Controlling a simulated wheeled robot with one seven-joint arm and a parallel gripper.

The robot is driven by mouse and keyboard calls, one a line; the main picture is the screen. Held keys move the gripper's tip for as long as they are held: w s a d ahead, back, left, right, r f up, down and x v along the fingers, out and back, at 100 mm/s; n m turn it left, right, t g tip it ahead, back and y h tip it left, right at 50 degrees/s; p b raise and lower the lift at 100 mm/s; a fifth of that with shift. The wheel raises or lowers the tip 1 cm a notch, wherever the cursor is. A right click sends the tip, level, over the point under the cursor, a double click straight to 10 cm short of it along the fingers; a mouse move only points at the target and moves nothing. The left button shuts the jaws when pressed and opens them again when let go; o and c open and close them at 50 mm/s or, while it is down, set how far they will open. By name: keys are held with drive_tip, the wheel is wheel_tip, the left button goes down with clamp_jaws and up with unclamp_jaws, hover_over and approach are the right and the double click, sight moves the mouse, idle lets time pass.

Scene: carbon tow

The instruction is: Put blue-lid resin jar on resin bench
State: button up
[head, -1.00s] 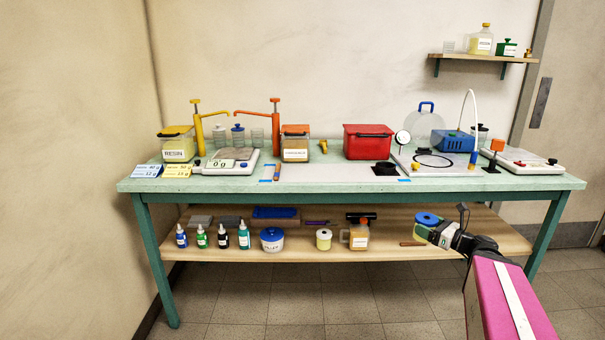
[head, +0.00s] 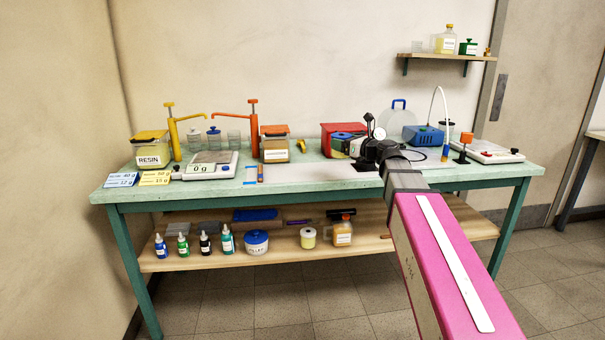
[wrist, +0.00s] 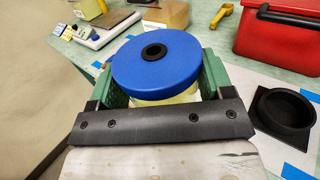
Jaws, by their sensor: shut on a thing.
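The blue-lid resin jar (wrist: 158,62) fills the middle of the wrist view, its blue lid with a dark round centre on top and a pale yellowish body below. My gripper (wrist: 152,85) is shut on the jar, with a green finger on each side of it. In the head view the jar (head: 341,146) is in front of the red box, and my gripper (head: 348,147) holds it at bench height. The resin bench (head: 300,187) is the pale green top with teal legs. I cannot tell whether the jar's base touches the bench top.
The red box (wrist: 278,35) stands close behind and right of the jar. A black round holder (wrist: 283,112) lies right of it, beside blue tape marks. A scale (head: 208,166) and an orange-lid container (head: 275,148) stand further left.

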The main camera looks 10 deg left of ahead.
drive_tip(key=shift+w+a+r, duration=0.2)
drive_tip(key=shift+a+r, duration=0.05)
drive_tip(key=shift+r, duration=0.1)
drive_tip(key=w+a+f, duration=0.1)
drive_tip(key=w+f, duration=0.1)
drive_tip(key=w, duration=0.1)
drive_tip(key=w+a+f, duration=0.1)
drive_tip(key=w+f, duration=0.1)
drive_tip(key=w, duration=0.2)
drive_tip(key=w+a+f, duration=0.1)
drive_tip(key=w+f, duration=0.1)
drive_tip(key=w, duration=0.2)
drive_tip(key=shift+f, duration=2.45)
drive_tip(key=o, duration=1.4)
